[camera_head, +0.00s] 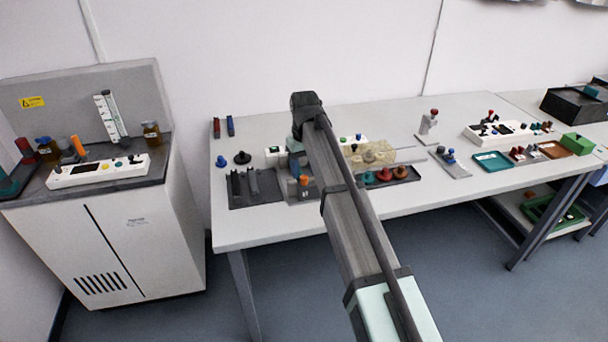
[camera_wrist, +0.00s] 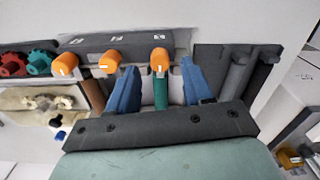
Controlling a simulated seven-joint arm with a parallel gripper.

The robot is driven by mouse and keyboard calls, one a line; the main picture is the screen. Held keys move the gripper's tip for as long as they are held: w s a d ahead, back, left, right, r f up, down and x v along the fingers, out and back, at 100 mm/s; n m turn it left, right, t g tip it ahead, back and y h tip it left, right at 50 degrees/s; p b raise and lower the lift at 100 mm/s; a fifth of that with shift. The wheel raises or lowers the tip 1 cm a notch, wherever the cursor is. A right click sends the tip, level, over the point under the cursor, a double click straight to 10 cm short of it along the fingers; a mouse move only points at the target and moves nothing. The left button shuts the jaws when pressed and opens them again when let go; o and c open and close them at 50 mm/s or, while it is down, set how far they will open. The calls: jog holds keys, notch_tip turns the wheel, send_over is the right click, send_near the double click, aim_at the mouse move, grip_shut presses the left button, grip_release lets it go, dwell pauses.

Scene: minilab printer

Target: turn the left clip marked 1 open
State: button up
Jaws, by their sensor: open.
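In the wrist view, three orange clips stand in a row along a dark grey bar (camera_wrist: 128,42): one at the right (camera_wrist: 158,58), a middle clip (camera_wrist: 110,62) and one at the left (camera_wrist: 66,63). Small pale marks show near them, but I cannot read a number. The wrist view faces back, so its right-hand clip is the left one from the head view. My gripper (camera_wrist: 160,70) is open. Its blue fingers stand on either side of that clip and a teal tube (camera_wrist: 160,88), with gaps visible. In the head view my arm hides most of this rack; an orange clip (camera_head: 304,180) shows.
A dark tray with grey rods (camera_wrist: 235,72) is right of the fingers in the wrist view. Red and teal knobs (camera_wrist: 28,64) and a beige block (camera_wrist: 35,100) are at the left. The table's front strip (camera_head: 285,230) is clear.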

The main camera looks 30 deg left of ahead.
aim_at(303, 178)
jog(key=shift+f, duration=1.4)
jog(key=shift+c, duration=0.3)
grip_shut()
